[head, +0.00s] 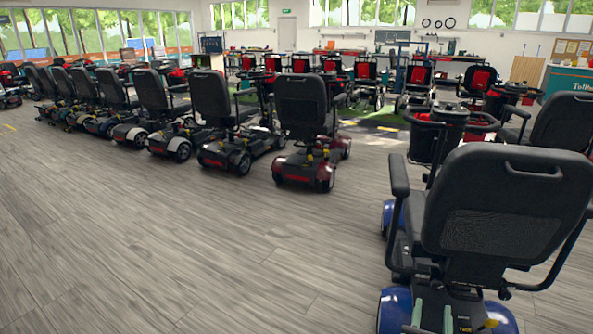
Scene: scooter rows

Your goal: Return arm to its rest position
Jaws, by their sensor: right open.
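My right gripper (432,317) shows at the bottom edge, right of centre. Its two pale green fingers point up and stand apart with nothing seen between them. It is in front of the lower back of a blue mobility scooter (394,308), below the black seat back (508,205). I cannot tell whether the fingers touch the scooter. The rest of my right arm is mostly cut off by the frame. My left gripper is not in view.
A row of parked scooters runs from the left to a red one (300,165) near the centre. More scooters with red seats (417,75) stand at the back. The wood floor (150,250) at left is clear.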

